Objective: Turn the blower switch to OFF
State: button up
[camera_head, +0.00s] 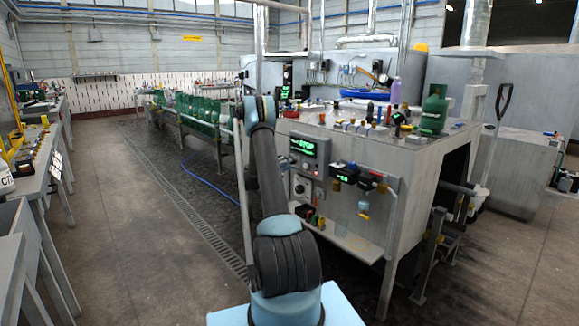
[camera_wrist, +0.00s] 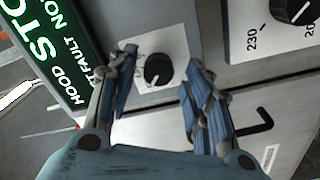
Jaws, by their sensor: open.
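In the wrist view, a small black rotary knob (camera_wrist: 158,70) sits on a white label plate (camera_wrist: 172,48) on a grey panel. The plate's lettering is partly covered by a finger and too blurred to read, so I cannot tell whether this is the blower switch or which position it points to. My gripper (camera_wrist: 155,88) is open, one finger on each side of the knob in the picture, with visible gaps. In the head view, my arm rises in front of the panel and my gripper cannot be made out.
A larger dial (camera_wrist: 293,10) marked 230 is at upper right. A black hook-shaped handle (camera_wrist: 255,122) is below it. In the head view, the STOP display (camera_head: 303,146) is on the machine's front.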

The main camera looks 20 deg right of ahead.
jog(key=v, duration=1.1)
jog(key=shift+a, duration=0.1)
